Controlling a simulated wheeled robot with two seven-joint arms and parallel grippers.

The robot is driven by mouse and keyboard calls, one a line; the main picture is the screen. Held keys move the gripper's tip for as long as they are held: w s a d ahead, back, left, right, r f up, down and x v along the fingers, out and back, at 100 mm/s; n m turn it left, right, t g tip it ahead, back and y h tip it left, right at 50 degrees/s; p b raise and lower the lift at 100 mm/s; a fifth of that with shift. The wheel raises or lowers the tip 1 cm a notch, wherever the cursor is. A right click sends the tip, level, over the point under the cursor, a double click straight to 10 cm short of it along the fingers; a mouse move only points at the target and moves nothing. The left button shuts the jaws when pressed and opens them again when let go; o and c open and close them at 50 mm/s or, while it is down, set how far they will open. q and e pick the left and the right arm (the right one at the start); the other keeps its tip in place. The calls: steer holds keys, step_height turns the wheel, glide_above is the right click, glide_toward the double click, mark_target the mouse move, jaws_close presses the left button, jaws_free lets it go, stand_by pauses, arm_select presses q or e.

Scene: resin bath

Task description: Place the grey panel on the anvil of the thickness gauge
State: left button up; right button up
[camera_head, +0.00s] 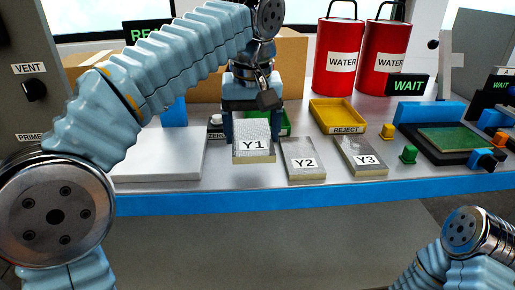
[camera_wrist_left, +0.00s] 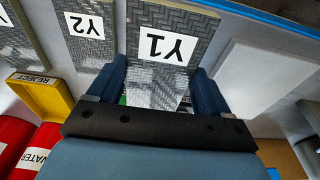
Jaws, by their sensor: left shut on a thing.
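My left gripper (camera_head: 252,112) is shut on the grey woven panel Y1 (camera_head: 254,152), with one finger at each side edge. The wrist view shows panel Y1 (camera_wrist_left: 150,72) between the two blue fingers, its label facing the camera. I cannot tell how far it is above the table. Grey panels Y2 (camera_head: 303,173) and Y3 (camera_head: 362,168) lie to its right, near the table's front edge. I cannot clearly make out the thickness gauge or its anvil. My right arm enters at the bottom right; its gripper is out of view.
A white slab (camera_head: 155,155) lies left of panel Y1. A green tray is partly hidden behind my gripper. A yellow REJECT tray (camera_head: 337,128), two red WATER canisters (camera_head: 337,85), a WAIT sign (camera_head: 408,86) and a blue device with a green plate (camera_head: 450,138) stand to the right.

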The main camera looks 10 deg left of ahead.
arm_select(q)
steer(key=shift+w+f, duration=0.6)
steer(key=shift+f, duration=0.1)
steer(key=f, duration=0.1)
steer(key=w+f, duration=0.1)
steer(key=f, duration=0.1)
steer(key=f+b, duration=0.1)
steer(key=f, duration=0.1)
steer(key=shift+w, duration=0.25)
